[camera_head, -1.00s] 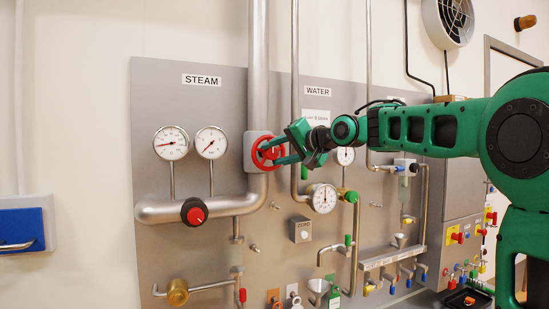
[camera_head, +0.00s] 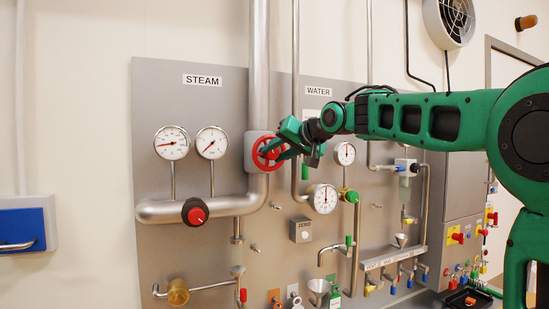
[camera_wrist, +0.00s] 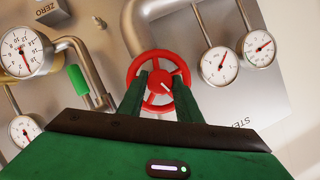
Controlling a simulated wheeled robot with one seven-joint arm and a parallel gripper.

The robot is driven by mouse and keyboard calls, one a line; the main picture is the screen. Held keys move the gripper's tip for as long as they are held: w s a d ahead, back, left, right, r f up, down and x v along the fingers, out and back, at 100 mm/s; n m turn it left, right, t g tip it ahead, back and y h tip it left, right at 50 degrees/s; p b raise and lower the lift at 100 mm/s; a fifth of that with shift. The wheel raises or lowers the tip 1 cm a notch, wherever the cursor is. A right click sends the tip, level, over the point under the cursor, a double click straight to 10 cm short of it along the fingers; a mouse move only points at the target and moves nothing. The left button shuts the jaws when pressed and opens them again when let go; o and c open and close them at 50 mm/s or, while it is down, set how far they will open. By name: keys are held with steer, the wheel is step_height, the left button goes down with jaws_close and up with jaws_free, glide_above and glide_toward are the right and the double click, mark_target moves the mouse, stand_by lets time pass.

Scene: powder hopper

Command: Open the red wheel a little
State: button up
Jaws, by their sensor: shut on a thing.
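The red wheel (camera_head: 266,153) sits on the thick vertical steam pipe, on a grey square mount, in the head view. It also shows in the middle of the wrist view (camera_wrist: 158,58). My gripper (camera_head: 272,152) reaches in from the right, its green fingers at the wheel. In the wrist view my two fingers (camera_wrist: 160,90) lie over the wheel's lower half, one on each side of its hub, and my gripper is shut on the wheel. Part of the rim and spokes is hidden behind the fingers.
Two gauges (camera_head: 172,143) under the STEAM label stand left of the wheel. A black and red knob (camera_head: 195,212) sits on the horizontal pipe below. A WATER gauge (camera_head: 322,198) and pipes are close below my arm.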

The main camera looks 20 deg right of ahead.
steer(key=shift+f+n+h, duration=0.1)
steer(key=shift+n+h, duration=0.8)
steer(key=shift+n, duration=0.3)
steer(key=o, duration=0.8)
steer(key=shift+c, duration=0.2)
steer(key=shift+s, duration=0.2)
steer(key=v, duration=1)
steer(key=shift+r, duration=0.25)
steer(key=shift+s, duration=0.1)
